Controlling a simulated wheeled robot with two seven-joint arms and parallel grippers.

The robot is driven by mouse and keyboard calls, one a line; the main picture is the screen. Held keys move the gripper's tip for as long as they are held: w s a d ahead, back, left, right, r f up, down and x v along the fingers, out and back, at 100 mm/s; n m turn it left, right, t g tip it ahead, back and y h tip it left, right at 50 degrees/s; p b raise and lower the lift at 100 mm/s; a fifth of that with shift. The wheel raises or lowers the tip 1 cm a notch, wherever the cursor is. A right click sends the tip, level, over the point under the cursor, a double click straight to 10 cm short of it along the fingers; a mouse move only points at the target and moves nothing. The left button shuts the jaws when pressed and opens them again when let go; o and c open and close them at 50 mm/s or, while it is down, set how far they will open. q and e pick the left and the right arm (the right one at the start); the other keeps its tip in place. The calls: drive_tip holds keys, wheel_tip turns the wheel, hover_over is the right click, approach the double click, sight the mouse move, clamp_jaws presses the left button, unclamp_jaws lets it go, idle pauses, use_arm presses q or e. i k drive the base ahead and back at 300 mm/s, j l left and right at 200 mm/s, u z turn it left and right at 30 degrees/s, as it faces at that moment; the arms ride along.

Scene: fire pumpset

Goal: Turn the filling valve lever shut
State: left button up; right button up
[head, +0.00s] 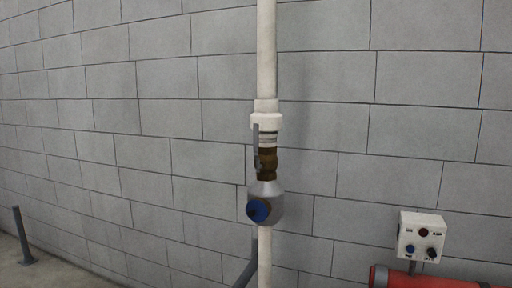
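The filling valve is a brass body (267,161) on a white vertical pipe (265,50) in the middle of the head view. Its grey lever (256,146) points straight up, lying along the pipe on its left side. Just below the valve is a grey rounded fitting (268,200) with a blue knob or cap (258,210) on its front. Neither of my grippers shows in the head view.
A grey block wall (420,90) stands behind the pipe. A white control box (421,236) with knobs is at lower right, above a red pipe (430,279). Dark posts stand at lower left (22,236) and beside the pipe's foot (246,273).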

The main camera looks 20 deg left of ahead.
sight(255, 126)
drive_tip(key=i+j, duration=0.15)
drive_tip(key=i, duration=0.3)
drive_tip(key=i+j, duration=0.15)
drive_tip(key=i, duration=0.25)
drive_tip(key=i+j, duration=0.1)
drive_tip(key=j, duration=0.15)
drive_tip(key=i+j, duration=0.1)
drive_tip(key=j+u, duration=0.05)
drive_tip(key=j, duration=0.05)
